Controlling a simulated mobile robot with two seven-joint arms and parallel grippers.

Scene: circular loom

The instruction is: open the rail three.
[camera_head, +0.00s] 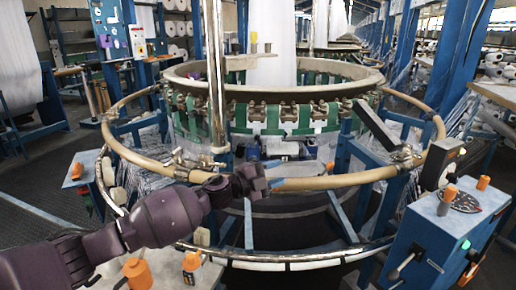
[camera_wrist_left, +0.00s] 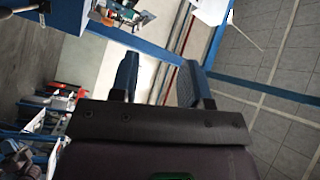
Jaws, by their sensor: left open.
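A tan, curved rail (camera_head: 335,180) rings the circular loom (camera_head: 270,90) in the head view, in sections joined by metal clamps. No number shows, so I cannot tell which section is rail three. My left gripper (camera_head: 262,182) is at the front of the ring, over or beside the rail; I cannot tell if it touches. In the left wrist view its two dark blue fingers (camera_wrist_left: 158,78) stand apart with nothing seen between them. My left forearm hides part of the lower ring. My right gripper is not in view.
A blue control box (camera_head: 430,235) with orange knobs stands at the front right. A lower metal ring (camera_head: 290,258) runs below the rail. Blue posts stand around the loom. Tiled floor (camera_wrist_left: 270,60) shows at right in the left wrist view.

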